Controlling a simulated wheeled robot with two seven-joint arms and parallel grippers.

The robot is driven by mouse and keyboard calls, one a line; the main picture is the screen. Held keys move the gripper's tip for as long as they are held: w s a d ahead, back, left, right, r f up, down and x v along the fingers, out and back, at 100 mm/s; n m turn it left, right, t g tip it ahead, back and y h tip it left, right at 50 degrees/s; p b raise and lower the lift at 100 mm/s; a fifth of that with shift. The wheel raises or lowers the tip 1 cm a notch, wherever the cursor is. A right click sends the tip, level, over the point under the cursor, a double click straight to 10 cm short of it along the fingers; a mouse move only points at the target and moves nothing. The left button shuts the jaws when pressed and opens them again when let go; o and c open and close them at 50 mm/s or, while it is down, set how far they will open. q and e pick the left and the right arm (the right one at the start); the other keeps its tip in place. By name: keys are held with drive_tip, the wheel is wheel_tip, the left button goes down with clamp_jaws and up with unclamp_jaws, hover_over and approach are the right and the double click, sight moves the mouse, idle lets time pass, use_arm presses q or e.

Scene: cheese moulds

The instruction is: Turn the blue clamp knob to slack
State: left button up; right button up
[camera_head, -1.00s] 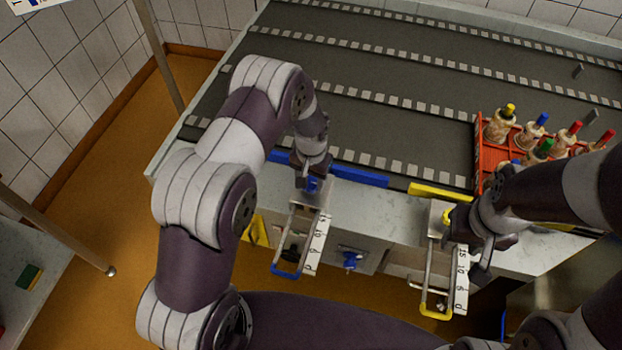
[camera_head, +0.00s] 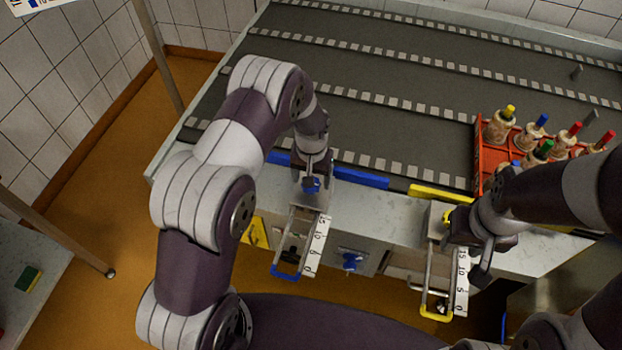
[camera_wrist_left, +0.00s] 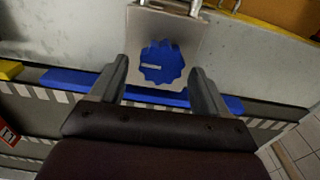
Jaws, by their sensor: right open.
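The blue clamp knob (camera_head: 311,184) sits on a metal block at the top of the blue-handled slide. In the left wrist view the knob (camera_wrist_left: 162,64) is a scalloped blue disc with a white mark pointing left, on a metal plate. My left gripper (camera_head: 313,170) is at the knob. In the left wrist view its two fingers (camera_wrist_left: 160,72) are apart, one on each side of the knob, with gaps between, and nothing is held. My right gripper (camera_head: 480,255) is open beside the yellow-handled slide (camera_head: 437,316), by the yellow knob (camera_head: 447,214).
A red crate (camera_head: 488,160) with several colour-capped bottles stands on the right of the dark bench top (camera_head: 400,125). White number scales (camera_head: 316,247) lie along both slides.

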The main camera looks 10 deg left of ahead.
use_arm(q)
drive_tip(key=shift+s+f, duration=0.2)
drive_tip(key=shift+s, duration=0.05)
wheel_tip(320, 180, up, 13)
drive_tip(key=b, duration=0.1)
drive_tip(key=shift+b, duration=0.4)
drive_tip(key=shift+f, duration=0.15)
